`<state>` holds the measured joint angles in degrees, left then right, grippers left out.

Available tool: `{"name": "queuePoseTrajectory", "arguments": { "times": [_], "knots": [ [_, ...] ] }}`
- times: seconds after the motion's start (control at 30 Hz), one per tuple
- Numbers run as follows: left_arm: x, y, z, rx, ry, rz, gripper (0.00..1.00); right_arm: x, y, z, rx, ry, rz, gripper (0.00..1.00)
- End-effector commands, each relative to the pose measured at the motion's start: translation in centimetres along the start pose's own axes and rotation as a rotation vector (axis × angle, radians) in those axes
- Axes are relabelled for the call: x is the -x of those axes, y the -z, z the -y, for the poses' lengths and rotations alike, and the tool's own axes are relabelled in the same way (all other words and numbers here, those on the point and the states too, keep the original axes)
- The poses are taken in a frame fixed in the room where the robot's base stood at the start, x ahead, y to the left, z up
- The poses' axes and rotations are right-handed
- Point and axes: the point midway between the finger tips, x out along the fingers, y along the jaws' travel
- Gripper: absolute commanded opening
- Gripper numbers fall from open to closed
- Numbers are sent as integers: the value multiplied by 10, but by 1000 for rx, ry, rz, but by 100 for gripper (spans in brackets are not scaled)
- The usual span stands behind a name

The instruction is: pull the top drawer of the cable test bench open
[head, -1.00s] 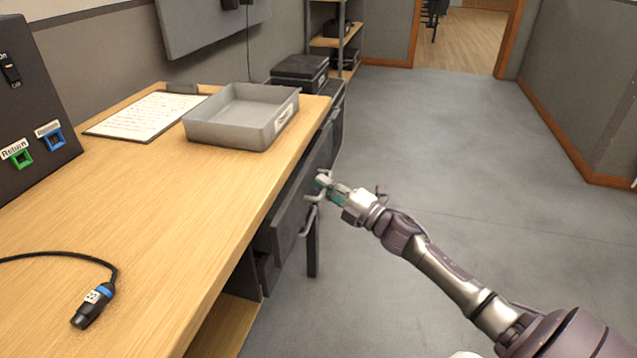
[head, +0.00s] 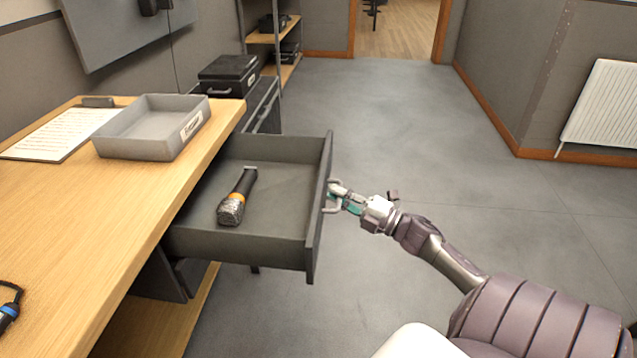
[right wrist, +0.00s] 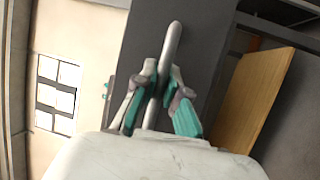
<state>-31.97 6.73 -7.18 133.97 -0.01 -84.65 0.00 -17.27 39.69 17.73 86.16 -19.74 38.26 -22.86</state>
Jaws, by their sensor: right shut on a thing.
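The top drawer (head: 275,245) of the cable test bench (head: 130,215) stands well out from under the wooden top. My right gripper (head: 335,197) is at the drawer's front, shut on the metal bar handle (head: 331,182). In the right wrist view the gripper's green-padded fingers (right wrist: 158,100) are on either side of the handle (right wrist: 172,45). My left gripper is not in view.
A grey tray (head: 126,148) and a clipboard with paper (head: 55,132) lie on the bench top. A black case (head: 228,76) and shelves stand beyond. The floor (head: 400,130) right of the drawer is clear; a radiator (head: 602,108) is at the far right.

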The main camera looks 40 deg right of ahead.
Motion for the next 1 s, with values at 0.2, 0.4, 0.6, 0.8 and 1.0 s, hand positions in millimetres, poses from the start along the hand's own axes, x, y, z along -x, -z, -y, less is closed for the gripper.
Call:
{"name": "queuePoseTrajectory", "arguments": {
  "times": [0.2, 0.4, 0.6, 0.8, 1.0],
  "knots": [
    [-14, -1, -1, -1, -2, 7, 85, 21, -9, -3, 0, 4, 3, 0],
    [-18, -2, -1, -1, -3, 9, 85, 27, -11, -4, 0, 2, 2, 0],
    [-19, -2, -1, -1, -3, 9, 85, 27, -11, -5, 1, 2, 2, 0],
    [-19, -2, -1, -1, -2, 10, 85, 27, -11, -5, 1, 2, 1, 22],
    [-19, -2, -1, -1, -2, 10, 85, 26, -11, -5, 1, 1, 0, 22]
  ]
}}
